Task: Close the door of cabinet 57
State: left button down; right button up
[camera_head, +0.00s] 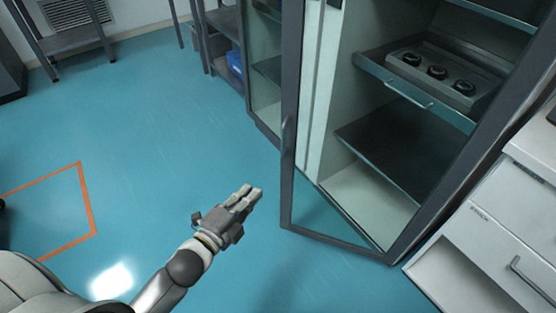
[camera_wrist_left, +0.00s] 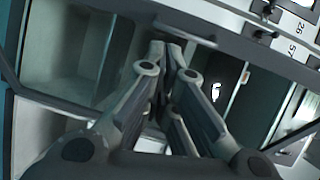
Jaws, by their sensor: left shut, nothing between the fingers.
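The cabinet (camera_head: 375,190) stands at the right in the head view, with shelves inside. Its dark-framed glass door (camera_head: 287,185) stands open, with a vertical handle near its free left edge. The door's lower edge runs back to the cabinet's right post. My left gripper (camera_head: 256,191) is shut and empty, left of the door's free edge, with a gap of blue floor between them in the picture. My right gripper is not in view.
A tray (camera_head: 405,91) with three round black parts sits on an upper shelf. A white drawer unit (camera_head: 500,240) stands at the right. Another glass-fronted cabinet (camera_head: 264,70) and a dark rack (camera_head: 222,45) stand behind.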

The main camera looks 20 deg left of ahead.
pick_arm(q)
notch_tip(320, 180, up, 3)
jog(key=m, duration=0.1)
jog(key=t+b, duration=0.1)
send_near(282, 151)
jog(key=w+d+r, duration=0.3)
jog(key=w, duration=0.2)
jog(key=shift+w+m+h, duration=0.3)
jog(key=shift+w+h, duration=0.1)
jog(key=shift+w, duration=0.45)
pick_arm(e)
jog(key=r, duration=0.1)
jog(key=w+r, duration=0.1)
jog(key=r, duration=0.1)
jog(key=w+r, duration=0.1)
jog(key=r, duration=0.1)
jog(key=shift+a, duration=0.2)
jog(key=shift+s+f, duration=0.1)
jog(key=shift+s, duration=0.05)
pick_arm(q)
jog(key=shift+w+a, duration=0.1)
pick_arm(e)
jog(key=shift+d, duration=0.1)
